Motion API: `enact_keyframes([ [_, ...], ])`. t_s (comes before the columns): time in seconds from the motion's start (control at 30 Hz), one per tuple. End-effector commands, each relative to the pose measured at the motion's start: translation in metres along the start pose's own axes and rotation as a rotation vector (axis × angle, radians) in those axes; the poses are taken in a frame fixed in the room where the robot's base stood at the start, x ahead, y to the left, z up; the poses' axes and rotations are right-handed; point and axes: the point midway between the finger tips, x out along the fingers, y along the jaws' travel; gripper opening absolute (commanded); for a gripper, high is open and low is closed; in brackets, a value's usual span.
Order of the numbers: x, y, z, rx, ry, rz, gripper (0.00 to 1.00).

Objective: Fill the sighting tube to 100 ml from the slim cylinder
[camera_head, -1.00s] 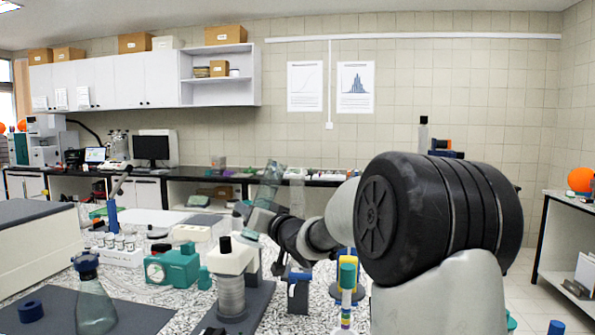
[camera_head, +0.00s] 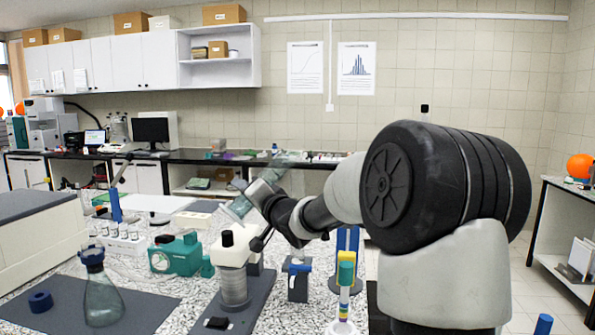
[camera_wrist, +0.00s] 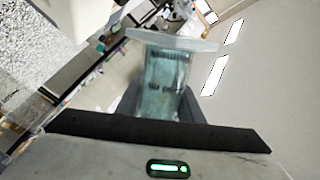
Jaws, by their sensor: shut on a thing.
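My gripper (camera_head: 256,196) is shut on a clear, faintly blue glass cylinder (camera_head: 282,165), which appears to be the slim cylinder. The cylinder is tilted, its upper end leaning right, and is held above the bench behind the white-headed device. In the wrist view the glass cylinder (camera_wrist: 165,75) sits between the fingers, with a wide clear flange at its far end and dark markings on its wall. Its liquid level cannot be read. I cannot make out the sighting tube with certainty in either view.
A conical flask (camera_head: 103,297) with a blue collar stands on a dark mat at front left. A teal device (camera_head: 178,256) and a white-headed device on a grey base (camera_head: 235,275) stand near the arm. A colour-banded stick (camera_head: 345,278) stands upright at the bench front.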

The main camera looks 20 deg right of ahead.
Motion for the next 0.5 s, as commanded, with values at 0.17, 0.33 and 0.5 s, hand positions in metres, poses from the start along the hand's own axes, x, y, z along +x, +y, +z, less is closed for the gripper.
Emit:
enact_keyframes([
  [0.17, 0.0000, -0.0017, -0.0002, 0.012, 0.001, -0.002, 0.03],
  [0.33, -0.0001, -0.0025, 0.0003, 0.026, 0.001, -0.001, 0.03],
  [0.5, -0.0001, -0.0032, 0.0008, 0.040, 0.001, -0.001, 0.03],
])
